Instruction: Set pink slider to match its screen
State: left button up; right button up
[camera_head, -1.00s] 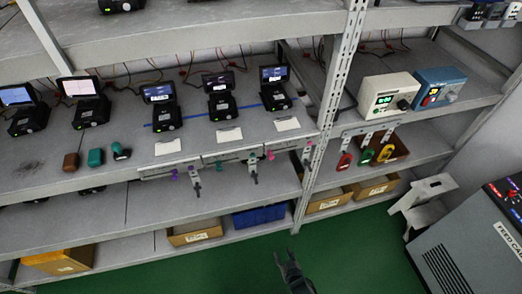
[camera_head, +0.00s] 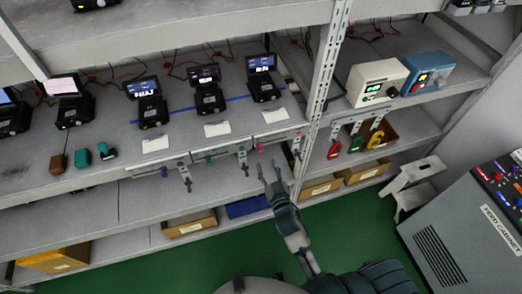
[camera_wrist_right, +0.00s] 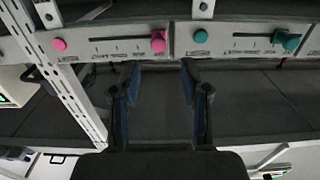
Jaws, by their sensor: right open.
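The pink slider knob (camera_head: 260,147) sits at the left end of its slot on the shelf-edge panel in the head view. In the right wrist view the pink slider knob (camera_wrist_right: 158,40) is a block at the slot's right end, with a round pink button (camera_wrist_right: 59,44) beyond the other end. The rightmost display (camera_head: 261,64) stands above this panel; its text is too small to read. My right gripper (camera_head: 270,167) is open and empty just below the knob. In the right wrist view the fingers (camera_wrist_right: 160,70) are apart, below the knob and not touching it.
A teal slider knob (camera_wrist_right: 285,38) is on the neighbouring panel. A perforated upright post (camera_head: 322,95) stands close to the right of the pink panel. White cards (camera_head: 217,129) lie on the shelf. A blue bin (camera_head: 246,207) is on the shelf below.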

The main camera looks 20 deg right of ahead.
aim_at(262, 151)
jog(key=w, duration=0.6)
jog(key=shift+w+d+p, duration=0.1)
jog(key=shift+p, duration=0.2)
jog(key=shift+w, duration=0.5)
jog(key=shift+a, duration=0.2)
jog(key=c, duration=0.8)
jog(key=shift+d, duration=0.1)
grip_shut()
